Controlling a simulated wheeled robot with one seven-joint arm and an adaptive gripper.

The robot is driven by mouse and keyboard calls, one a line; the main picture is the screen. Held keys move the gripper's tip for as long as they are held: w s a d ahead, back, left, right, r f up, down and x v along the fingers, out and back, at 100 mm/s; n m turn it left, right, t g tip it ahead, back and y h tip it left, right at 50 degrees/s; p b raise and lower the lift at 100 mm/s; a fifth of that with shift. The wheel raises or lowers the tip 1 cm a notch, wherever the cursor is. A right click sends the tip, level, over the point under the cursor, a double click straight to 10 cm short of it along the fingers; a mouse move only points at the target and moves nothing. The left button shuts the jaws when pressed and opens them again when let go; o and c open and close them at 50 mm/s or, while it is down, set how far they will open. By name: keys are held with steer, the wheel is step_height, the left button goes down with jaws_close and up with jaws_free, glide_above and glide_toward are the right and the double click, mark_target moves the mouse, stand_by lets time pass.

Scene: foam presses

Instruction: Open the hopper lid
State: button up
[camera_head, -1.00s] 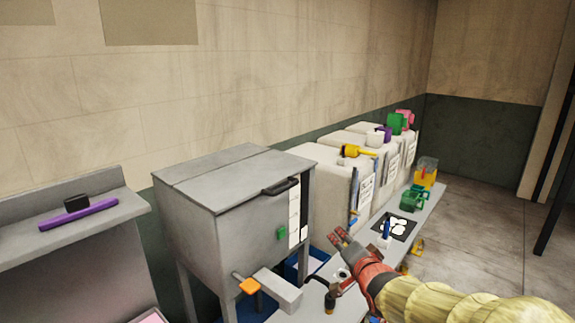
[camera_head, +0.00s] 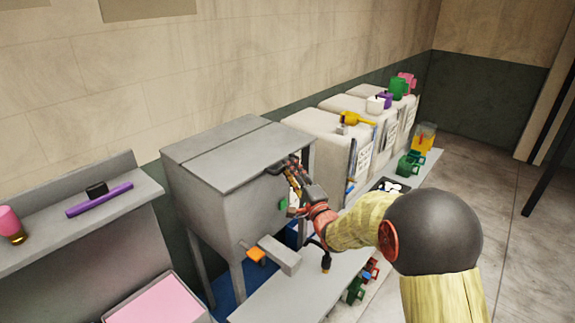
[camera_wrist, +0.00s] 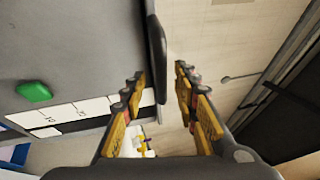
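The hopper (camera_head: 222,200) is a grey box on legs, left of centre in the head view. Its flat grey lid (camera_head: 225,160) looks closed. A black handle (camera_head: 277,164) sits at the lid's front right edge, partly covered by my gripper. My gripper (camera_head: 293,172) is at this handle, at the hopper's front. In the wrist view, my gripper (camera_wrist: 159,72) is open, with its fingers apart. The dark handle (camera_wrist: 157,50) shows in the gap between the fingertips, nearer the left finger. I cannot tell whether they touch.
A green button (camera_head: 283,204) and an orange-tipped lever (camera_head: 256,254) are on the hopper's front. White machines (camera_head: 325,145) stand to the right. A grey bench (camera_head: 290,298) runs below. A shelf with a purple bar (camera_head: 100,200) is at the left.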

steer(key=shift+x, duration=1.2)
steer(key=shift+c, duration=1.1)
jaws_close()
